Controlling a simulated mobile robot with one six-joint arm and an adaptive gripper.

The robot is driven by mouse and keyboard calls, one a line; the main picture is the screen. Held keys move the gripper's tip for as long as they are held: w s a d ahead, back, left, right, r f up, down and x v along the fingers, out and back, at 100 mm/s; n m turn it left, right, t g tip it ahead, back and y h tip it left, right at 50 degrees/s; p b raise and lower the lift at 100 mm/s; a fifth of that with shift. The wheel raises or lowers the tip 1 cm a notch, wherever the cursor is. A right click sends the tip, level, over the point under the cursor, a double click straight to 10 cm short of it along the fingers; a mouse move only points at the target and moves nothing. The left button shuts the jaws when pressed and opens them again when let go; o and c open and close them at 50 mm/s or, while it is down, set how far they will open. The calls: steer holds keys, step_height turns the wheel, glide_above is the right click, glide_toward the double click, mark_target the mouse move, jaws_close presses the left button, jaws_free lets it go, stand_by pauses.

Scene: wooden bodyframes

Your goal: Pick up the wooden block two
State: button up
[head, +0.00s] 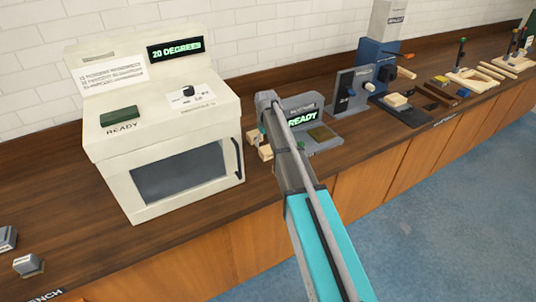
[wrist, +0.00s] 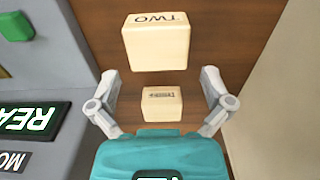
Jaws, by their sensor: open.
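Wooden block two (wrist: 156,45) is a pale cube with "TWO" on its top, upside down in the wrist view. It stands on the brown counter, just beyond my fingertips in the picture. My gripper (wrist: 160,78) is open and empty, its two grey fingers spread wide. A second pale block (wrist: 161,104), with small lettering I cannot read, shows lower down between the fingers. In the head view my arm reaches over the counter beside the grey machine. A pale block (head: 265,153) shows there near the arm's end, but I cannot tell which one it is.
The grey machine with a green "READY" display (head: 302,119) stands close beside the blocks. A large cream oven (head: 160,120) stands to the left. The counter's front edge is close by. More tools and wooden parts lie along the counter to the right.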

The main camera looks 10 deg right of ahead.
mark_target(268, 148)
steer(key=shift+f, duration=0.15)
steer(key=f+b, duration=0.3)
steer(key=shift+s+d, duration=0.2)
steer(key=shift+f+b, duration=0.95)
steer(key=shift+b, duration=0.15)
steer(key=c, duration=0.9)
steer(key=shift+o, duration=0.2)
steer(key=shift+r, duration=0.15)
